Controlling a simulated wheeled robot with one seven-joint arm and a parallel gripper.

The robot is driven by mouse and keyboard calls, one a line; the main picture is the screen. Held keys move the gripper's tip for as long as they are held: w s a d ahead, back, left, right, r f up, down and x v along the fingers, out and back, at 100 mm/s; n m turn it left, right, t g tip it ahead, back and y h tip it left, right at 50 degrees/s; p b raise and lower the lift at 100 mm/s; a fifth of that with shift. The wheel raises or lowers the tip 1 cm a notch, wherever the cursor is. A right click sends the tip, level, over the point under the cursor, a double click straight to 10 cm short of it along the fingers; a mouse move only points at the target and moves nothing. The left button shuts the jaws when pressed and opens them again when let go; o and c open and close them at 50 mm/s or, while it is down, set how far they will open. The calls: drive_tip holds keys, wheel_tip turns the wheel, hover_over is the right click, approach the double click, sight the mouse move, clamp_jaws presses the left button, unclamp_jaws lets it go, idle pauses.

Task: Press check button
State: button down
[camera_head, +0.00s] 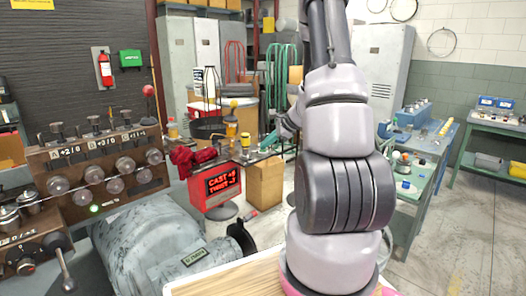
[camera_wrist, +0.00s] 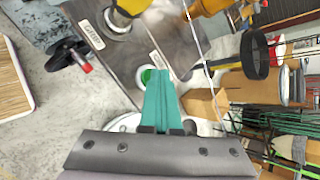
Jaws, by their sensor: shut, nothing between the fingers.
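My gripper (camera_wrist: 158,76) has teal fingers pressed together, with nothing between them. In the wrist view its fingertips overlap the edge of a round green button (camera_wrist: 147,74) with a pale rim, set in a grey metal plate. The fingers hide part of the button, and I cannot tell whether they touch it. I take this to be the check button; the small label (camera_wrist: 156,60) beside it is too small to read. In the head view my gripper (camera_head: 268,141) is over the bench top behind the red display. I cannot make out the button there.
A red display box (camera_head: 218,185) reads "CAST" and "TWIST" with numbers. A panel of knobs (camera_head: 108,170) stands at the left above a grey machine housing (camera_head: 165,250).

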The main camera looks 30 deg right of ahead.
drive_tip(key=shift+r, duration=0.75)
drive_tip(key=shift+r, duration=2.5)
drive_tip(key=s+a+r+n+g, duration=0.1)
drive_tip(key=s+a+r+n, duration=0.4)
drive_tip(key=a+r, duration=0.35)
drive_tip(key=s+a+r+n+h, duration=0.1)
drive_tip(key=s+a+r+n, duration=0.1)
drive_tip(key=s, duration=0.5)
drive_tip(key=s+a+r+n+h, duration=0.1)
drive_tip(key=s+a+r+n, duration=0.2)
drive_tip(key=s+r+n, duration=0.2)
drive_tip(key=s+a+r+n, duration=0.2)
drive_tip(key=s+r+n, duration=0.1)
drive_tip(key=s, duration=0.6)
drive_tip(key=shift+a+r+n+h, duration=0.2)
drive_tip(key=shift+a+n+h, duration=0.2)
drive_tip(key=shift+n, duration=0.5)
